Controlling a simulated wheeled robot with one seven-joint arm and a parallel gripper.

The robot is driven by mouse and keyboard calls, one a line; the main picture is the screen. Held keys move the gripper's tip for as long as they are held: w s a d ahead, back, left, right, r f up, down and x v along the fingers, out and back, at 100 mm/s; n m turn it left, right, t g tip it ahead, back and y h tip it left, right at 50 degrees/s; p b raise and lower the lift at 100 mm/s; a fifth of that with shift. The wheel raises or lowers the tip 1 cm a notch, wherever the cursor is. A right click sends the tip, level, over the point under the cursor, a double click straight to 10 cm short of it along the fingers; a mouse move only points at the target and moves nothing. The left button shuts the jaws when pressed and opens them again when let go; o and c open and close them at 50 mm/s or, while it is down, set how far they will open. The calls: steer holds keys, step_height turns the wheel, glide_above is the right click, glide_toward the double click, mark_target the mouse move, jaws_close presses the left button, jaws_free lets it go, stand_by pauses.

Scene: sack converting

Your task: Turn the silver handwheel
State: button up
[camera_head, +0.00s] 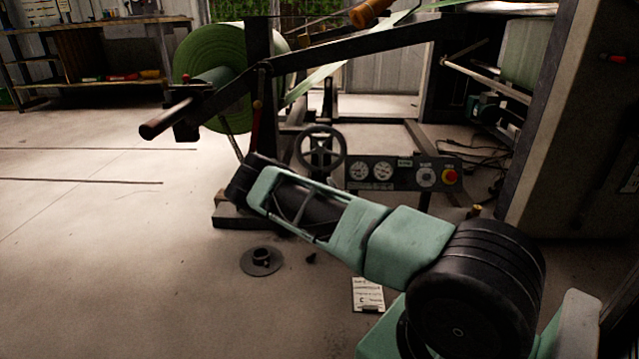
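The silver handwheel (321,131) is a grey spoked wheel on the machine frame, in the middle of the head view, left of a panel with dials. Its lower part is close behind my arm in the picture. My green and black arm reaches from the lower right up to the left, and its black far end lies below and left of the wheel. The fingers of my gripper are not visible, so I cannot tell whether it touches anything.
A control panel (404,173) with gauges and a red button stands right of the wheel. A large green roll (212,62) hangs at upper left. A black flanged disc (262,261) and a paper sheet (368,294) lie on the floor. The floor at left is clear.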

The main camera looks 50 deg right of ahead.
mark_target(320, 176)
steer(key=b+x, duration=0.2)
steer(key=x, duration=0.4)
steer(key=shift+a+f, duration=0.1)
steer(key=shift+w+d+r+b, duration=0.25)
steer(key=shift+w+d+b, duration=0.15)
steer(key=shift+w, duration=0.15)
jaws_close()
